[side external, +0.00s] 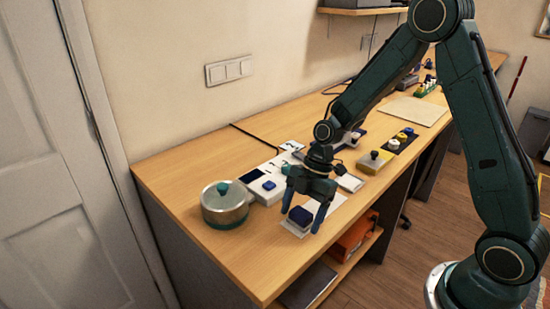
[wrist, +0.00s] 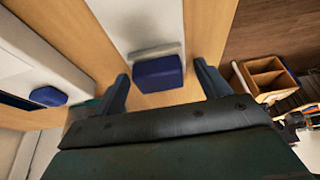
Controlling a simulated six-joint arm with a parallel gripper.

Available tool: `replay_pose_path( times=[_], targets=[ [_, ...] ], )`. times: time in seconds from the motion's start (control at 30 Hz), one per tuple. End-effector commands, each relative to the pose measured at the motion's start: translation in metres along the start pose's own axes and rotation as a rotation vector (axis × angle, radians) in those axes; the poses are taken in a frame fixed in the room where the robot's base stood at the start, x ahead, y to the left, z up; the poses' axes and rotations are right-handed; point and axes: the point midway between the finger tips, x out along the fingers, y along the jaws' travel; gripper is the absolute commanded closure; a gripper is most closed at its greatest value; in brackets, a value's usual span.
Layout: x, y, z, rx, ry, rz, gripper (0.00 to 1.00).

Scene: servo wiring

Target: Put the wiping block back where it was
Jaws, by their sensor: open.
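A blue block (side external: 300,215), which looks like the wiping block, sits on a white board (side external: 330,204) near the front edge of the desk. In the wrist view the blue block (wrist: 158,72) lies between my fingertips, with a pale grey strip along its far side. My gripper (side external: 301,221) is open and points down, with one finger on each side of the block. In the wrist view there are gaps between the block and both fingers of my gripper (wrist: 161,72). I cannot tell the exact height of the fingertips.
A metal pot (side external: 225,207) with a teal knob stands to the left. A white device with a blue button (side external: 269,185) lies behind my gripper. A yellow block (side external: 375,161) and a dark strip with knobs (side external: 398,140) are to the right. Bare desk lies in front of the pot.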

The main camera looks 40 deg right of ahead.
Motion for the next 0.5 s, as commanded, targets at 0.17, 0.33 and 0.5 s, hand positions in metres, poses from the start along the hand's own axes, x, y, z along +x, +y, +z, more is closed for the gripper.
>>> replay_pose_path(
  times=[0.17,0.33,0.5],
  targets=[
    [-0.011,0.001,-0.001,0.0,0.0,0.004,0.24],
    [-0.033,0.001,0.0,0.0,0.0,0.006,0.24],
    [-0.06,0.001,0.0,-0.001,0.0,0.006,0.24]
  ],
)
